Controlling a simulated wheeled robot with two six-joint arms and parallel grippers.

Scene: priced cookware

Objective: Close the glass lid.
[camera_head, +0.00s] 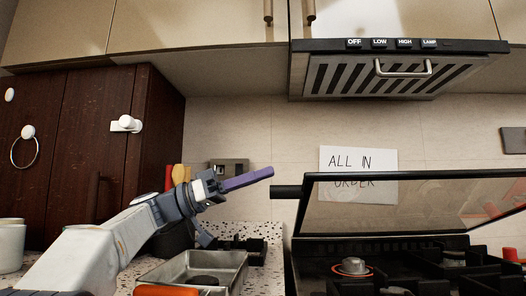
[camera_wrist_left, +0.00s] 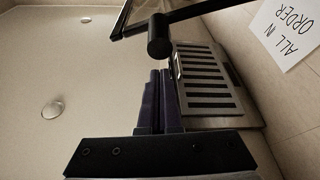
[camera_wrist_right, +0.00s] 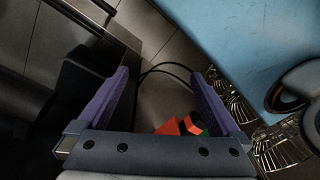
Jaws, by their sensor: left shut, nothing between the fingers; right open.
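The glass lid (camera_head: 420,200) has a black frame and stands raised and tilted over the black stove. A black cylindrical knob (camera_head: 286,191) sticks out from its left upper corner. My left gripper (camera_head: 272,172), with purple fingers, is shut and empty. Its tips are just left of the knob and slightly higher; whether they touch is unclear. In the left wrist view the knob (camera_wrist_left: 158,38) shows just beyond the shut fingers (camera_wrist_left: 160,74). My right gripper (camera_wrist_right: 160,75) is open and empty in the right wrist view, away from the lid. It does not show in the head view.
The stove (camera_head: 400,265) has several knobs and burners. A range hood (camera_head: 390,80) hangs above. A metal tray (camera_head: 200,268) stands on the speckled counter under my left arm. Dark cabinets (camera_head: 90,140) are at left. A paper sign (camera_head: 357,160) is on the wall.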

